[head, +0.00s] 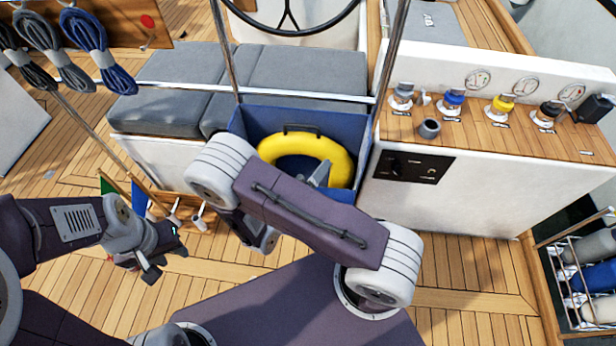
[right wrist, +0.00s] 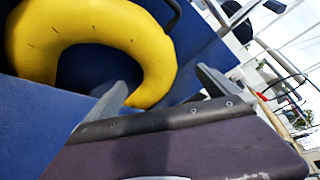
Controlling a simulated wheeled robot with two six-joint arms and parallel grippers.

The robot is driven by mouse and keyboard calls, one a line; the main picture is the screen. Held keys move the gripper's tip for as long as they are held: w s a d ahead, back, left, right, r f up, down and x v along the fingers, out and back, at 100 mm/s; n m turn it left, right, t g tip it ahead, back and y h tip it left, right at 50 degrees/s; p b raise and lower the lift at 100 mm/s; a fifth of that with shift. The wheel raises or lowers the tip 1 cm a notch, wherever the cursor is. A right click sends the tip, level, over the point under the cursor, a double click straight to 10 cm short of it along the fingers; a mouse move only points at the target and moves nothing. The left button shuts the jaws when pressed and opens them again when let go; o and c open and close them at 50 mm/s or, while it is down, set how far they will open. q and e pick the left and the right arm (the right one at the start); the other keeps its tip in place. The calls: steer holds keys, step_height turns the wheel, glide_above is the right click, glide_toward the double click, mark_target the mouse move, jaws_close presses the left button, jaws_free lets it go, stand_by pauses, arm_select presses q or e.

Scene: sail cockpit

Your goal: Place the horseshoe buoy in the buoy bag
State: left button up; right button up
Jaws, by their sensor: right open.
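The yellow horseshoe buoy (head: 337,152) is within the outline of the blue buoy bag (head: 257,120), against the bag's back panel. My right arm hides the lower part of both in the head view. In the right wrist view the buoy (right wrist: 152,45) curves in front of blue bag fabric (right wrist: 40,125). I cannot tell whether a finger touches the buoy. My left gripper (head: 142,264) is low at the left, away from the bag; its jaw opening is unclear.
Grey cushions (head: 300,72) lie on the bench behind the bag. A metal rail (head: 250,94) crosses above the bag. A white console (head: 450,195) with several winches stands at right. Coiled ropes (head: 88,45) hang at upper left.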

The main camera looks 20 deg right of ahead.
steer(key=s+d+r+m+g+y, duration=0.1)
steer(key=s+d+m+g+y, duration=0.15)
steer(key=s+m+g, duration=0.6)
steer(key=s+d+r+m+g+y, duration=0.1)
steer(key=s+d+m+g, duration=0.3)
steer(key=m, duration=0.7)
steer(key=w+a+r+m+t+y, duration=0.2)
steer(key=a+r+m+t+y, duration=0.2)
steer(key=a+m+y, duration=0.5)
steer(key=m, duration=0.8)
steer(key=shift+w+a, duration=0.15)
steer(key=shift+a, duration=0.05)
